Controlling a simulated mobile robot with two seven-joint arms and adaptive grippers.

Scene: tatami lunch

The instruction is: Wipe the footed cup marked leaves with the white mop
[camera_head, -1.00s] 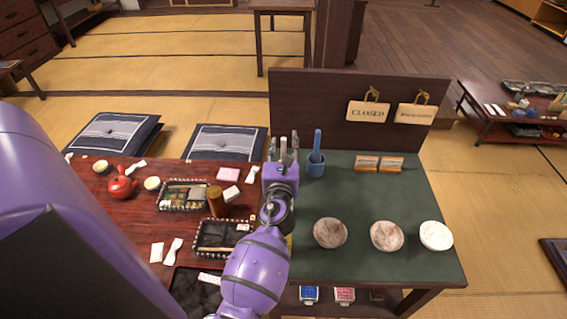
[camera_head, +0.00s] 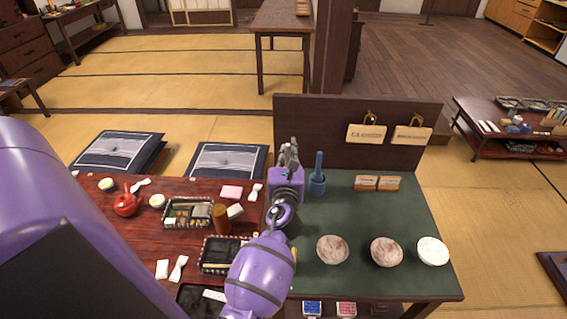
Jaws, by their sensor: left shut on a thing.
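On the counter are two brownish bowls (camera_head: 333,249) (camera_head: 387,251) and a white speckled one (camera_head: 432,251). I cannot pick out leaf marks on any cup, or a white mop for certain. My right gripper is not in view.
A dark back panel (camera_head: 310,125) with two hanging signs edges the counter. Small orange-brown blocks (camera_head: 377,183) lie near it. The red-brown table (camera_head: 130,230) at left holds a red teapot (camera_head: 126,205), trays and a brown cylinder (camera_head: 221,218). The counter's middle is clear.

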